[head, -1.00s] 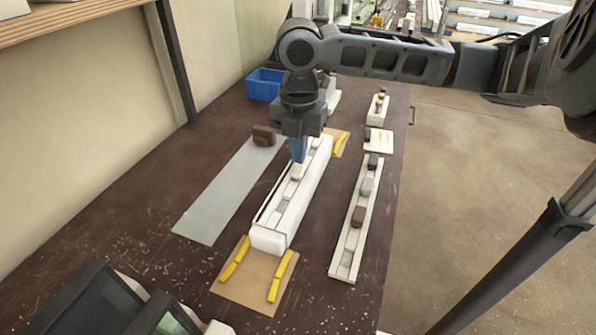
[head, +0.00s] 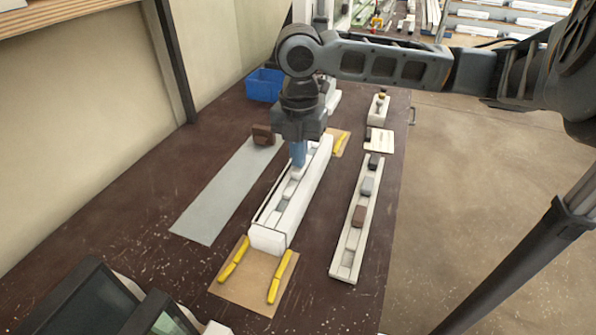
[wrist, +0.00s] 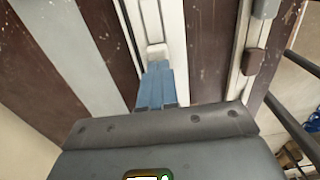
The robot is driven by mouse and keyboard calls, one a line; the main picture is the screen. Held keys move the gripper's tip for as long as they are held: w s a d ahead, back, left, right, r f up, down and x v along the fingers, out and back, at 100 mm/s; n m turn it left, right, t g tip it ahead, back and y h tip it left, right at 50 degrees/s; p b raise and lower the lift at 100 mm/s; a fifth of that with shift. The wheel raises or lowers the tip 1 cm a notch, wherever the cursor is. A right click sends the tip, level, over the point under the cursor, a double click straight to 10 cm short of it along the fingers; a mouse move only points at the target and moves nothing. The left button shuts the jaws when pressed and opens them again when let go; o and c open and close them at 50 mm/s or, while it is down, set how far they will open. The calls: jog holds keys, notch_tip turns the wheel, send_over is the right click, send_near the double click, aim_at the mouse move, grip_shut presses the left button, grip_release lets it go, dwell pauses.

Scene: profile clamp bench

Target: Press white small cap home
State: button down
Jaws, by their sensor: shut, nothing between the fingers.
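The white small cap (head: 295,173) sits in the channel of the long white profile (head: 270,239), at the tips of my gripper. My gripper (head: 298,165) points down with its blue fingers closed together and nothing between them. In the wrist view the fingertips (wrist: 156,66) meet the near edge of the white cap (wrist: 157,51), which lies in the white profile (wrist: 171,28). The fingers hide part of the cap. I cannot tell how deep it sits in the channel.
Right of the profile, a pale rail (head: 343,272) holds several grey and brown caps. A grey strip (head: 215,205) and a brown block (head: 263,135) lie to the left. Yellow clamp pieces (head: 280,277) flank the profile's near end. A blue bin (head: 264,85) stands behind.

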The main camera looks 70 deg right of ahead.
jog(key=shift+f, duration=0.4)
dwell(0.3)
jog(key=shift+r, duration=0.1)
jog(key=shift+r+p, duration=2.5)
jog(key=shift+r, duration=0.95)
